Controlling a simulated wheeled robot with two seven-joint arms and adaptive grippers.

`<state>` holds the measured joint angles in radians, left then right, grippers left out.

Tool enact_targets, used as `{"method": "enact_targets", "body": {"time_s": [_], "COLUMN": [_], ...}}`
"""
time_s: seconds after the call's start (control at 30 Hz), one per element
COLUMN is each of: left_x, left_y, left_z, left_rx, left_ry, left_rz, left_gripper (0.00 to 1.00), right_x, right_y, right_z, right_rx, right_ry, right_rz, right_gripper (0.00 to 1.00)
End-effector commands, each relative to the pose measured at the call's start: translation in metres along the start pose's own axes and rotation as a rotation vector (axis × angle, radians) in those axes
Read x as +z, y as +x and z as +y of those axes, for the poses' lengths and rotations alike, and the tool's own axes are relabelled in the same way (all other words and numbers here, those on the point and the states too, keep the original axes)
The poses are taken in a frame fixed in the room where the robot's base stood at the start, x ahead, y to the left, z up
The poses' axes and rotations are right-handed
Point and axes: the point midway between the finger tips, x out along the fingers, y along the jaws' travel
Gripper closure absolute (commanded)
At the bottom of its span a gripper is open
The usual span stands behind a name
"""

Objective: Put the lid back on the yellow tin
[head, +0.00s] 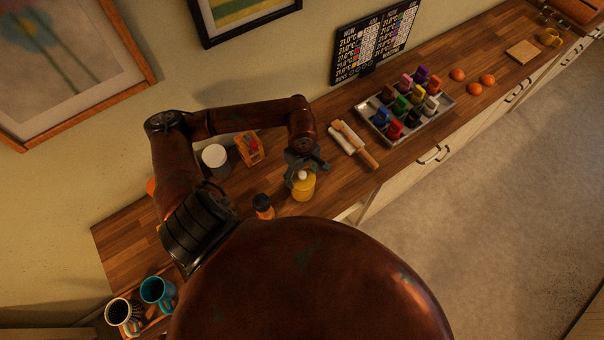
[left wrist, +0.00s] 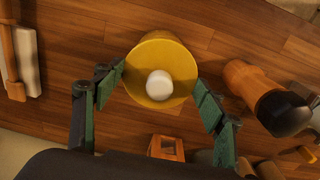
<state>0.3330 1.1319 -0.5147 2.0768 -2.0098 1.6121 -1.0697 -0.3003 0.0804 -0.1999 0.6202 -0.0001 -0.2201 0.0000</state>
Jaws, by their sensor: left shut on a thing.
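The yellow tin (head: 303,191) stands upright on the wooden counter, below my left gripper (head: 305,168). A yellow round lid with a white knob (left wrist: 159,86) is between the two green fingers of my left gripper (left wrist: 160,88) in the left wrist view. The fingers close on the lid's rim from both sides. The lid lies over the tin and hides its opening; I cannot tell whether it rests on the rim or hangs just above it. My right gripper is not in view.
A brown bottle with a black cap (head: 263,206) stands close by, left of the tin. A white-topped canister (head: 215,158) and a small wooden box (head: 250,148) are behind. A rolling pin (head: 356,146) and a grey tray (head: 418,132) of coloured pieces lie to the right.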

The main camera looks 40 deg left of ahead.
Motion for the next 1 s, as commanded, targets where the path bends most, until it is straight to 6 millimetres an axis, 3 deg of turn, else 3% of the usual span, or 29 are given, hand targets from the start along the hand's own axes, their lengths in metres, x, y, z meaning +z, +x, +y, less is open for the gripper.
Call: {"method": "enact_targets", "body": {"time_s": [0.9, 0.93, 1.0], "left_x": [0.0004, 0.0004, 0.0003], "left_y": [0.0000, 0.0000, 0.0001], "left_z": [0.0003, 0.0003, 0.0003], "left_rx": [0.000, 0.000, 0.000], "left_ry": [0.000, 0.000, 0.000], "left_rz": [0.000, 0.000, 0.000], "left_gripper": [0.55, 0.34, 0.29], "right_x": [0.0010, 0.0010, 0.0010], "right_y": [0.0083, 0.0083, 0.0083], "right_z": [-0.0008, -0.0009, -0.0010], "right_rx": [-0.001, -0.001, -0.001], "right_ry": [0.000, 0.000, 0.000], "right_rz": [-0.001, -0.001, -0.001], "right_gripper": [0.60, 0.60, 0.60]}}
